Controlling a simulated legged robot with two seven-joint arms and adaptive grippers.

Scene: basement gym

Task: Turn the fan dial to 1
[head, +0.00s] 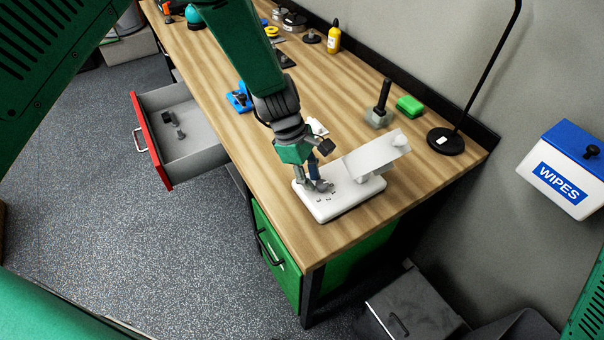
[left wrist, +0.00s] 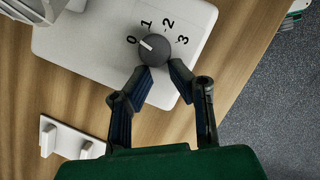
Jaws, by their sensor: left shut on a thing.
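The white fan (head: 345,197) stands on the workbench near its front right corner, with its head tilted up over a flat base. In the left wrist view the grey dial (left wrist: 155,52) sits on the base (left wrist: 90,40), with the marks 0, 1, 2 and 3 around it. Its white pointer line points up-left, between 0 and 1, nearer 0. My left gripper (head: 318,184) reaches down over the base. In the left wrist view its fingertips (left wrist: 162,72) are shut on the dial's near side. My right gripper is not in view.
On the workbench (head: 215,60) are a green block (head: 410,106), a dark-handled tool (head: 381,103), a black lamp base (head: 445,141), a yellow bottle (head: 334,36) and a blue item (head: 239,97). A red-fronted drawer (head: 152,155) stands open at left. A wipes box (head: 566,170) hangs at right.

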